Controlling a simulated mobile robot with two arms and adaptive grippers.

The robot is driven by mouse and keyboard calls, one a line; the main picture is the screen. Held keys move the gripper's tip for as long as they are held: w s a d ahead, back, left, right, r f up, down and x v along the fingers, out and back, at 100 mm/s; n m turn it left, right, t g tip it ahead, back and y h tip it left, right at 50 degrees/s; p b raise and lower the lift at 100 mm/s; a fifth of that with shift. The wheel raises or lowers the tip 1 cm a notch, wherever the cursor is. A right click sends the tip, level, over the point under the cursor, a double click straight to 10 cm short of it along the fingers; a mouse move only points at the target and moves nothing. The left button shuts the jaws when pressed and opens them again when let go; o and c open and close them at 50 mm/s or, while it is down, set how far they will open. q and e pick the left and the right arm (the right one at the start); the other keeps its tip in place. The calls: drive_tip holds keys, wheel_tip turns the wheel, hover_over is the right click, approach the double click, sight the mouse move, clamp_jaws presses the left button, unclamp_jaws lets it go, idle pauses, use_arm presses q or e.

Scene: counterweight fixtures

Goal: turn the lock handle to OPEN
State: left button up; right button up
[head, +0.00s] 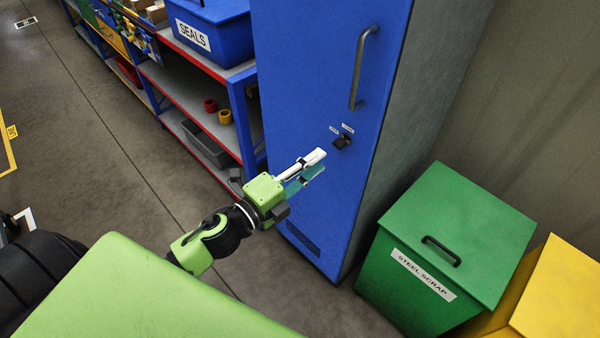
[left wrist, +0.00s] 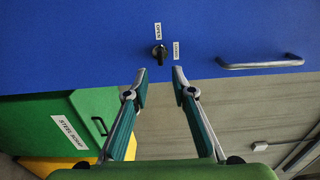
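The lock handle (head: 342,140) is a small black knob on the blue cabinet door, below the long grey pull handle. It also shows in the left wrist view (left wrist: 159,53), ahead of my fingers. There a white OPEN label (left wrist: 158,30) sits above it and a second label (left wrist: 176,50), too small to read, sits to its right. The knob's narrow part points downward in that view, away from the OPEN label. My left gripper (head: 318,164) is open and empty, in front of the door and apart from the knob; its fingertips (left wrist: 160,82) are spread. My right gripper is not in view.
The grey pull handle (head: 361,68) stands out from the door. A green STEEL SCRAP bin (head: 450,225) and a yellow bin (head: 560,295) stand right of the cabinet. Red-edged shelves (head: 200,92) with a blue SEALS box (head: 215,35) are to its left. Open floor lies farther left.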

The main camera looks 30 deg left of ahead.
use_arm(q)
drive_tip(key=v, duration=0.4)
drive_tip(key=shift+s, duration=0.15)
idle(0.4)
drive_tip(key=s+a+f+n+g+y, duration=0.2)
drive_tip(key=a+f+n, duration=0.15)
drive_tip(key=f, duration=0.85)
drive_tip(key=s+a+f+n+g+y, duration=0.2)
drive_tip(key=s+f+n, duration=0.15)
drive_tip(key=f, duration=0.85)
drive_tip(key=s+a+f+n+g+y, duration=0.2)
drive_tip(key=a+f+n+g, duration=0.15)
drive_tip(key=f, duration=0.75)
drive_tip(key=s+d+f+n+g, duration=0.25)
drive_tip(key=s+f+n, duration=0.25)
drive_tip(key=s+f, duration=0.85)
drive_tip(key=s+d+f+n+g, duration=0.2)
drive_tip(key=s+f, duration=0.3)
drive_tip(key=s, duration=0.4)
drive_tip(key=s+d+f+n+g, duration=0.2)
drive_tip(key=s+f+g, duration=0.2)
drive_tip(key=s, duration=0.5)
drive_tip(key=shift+f, duration=0.4)
drive_tip(key=shift+d, duration=0.1)
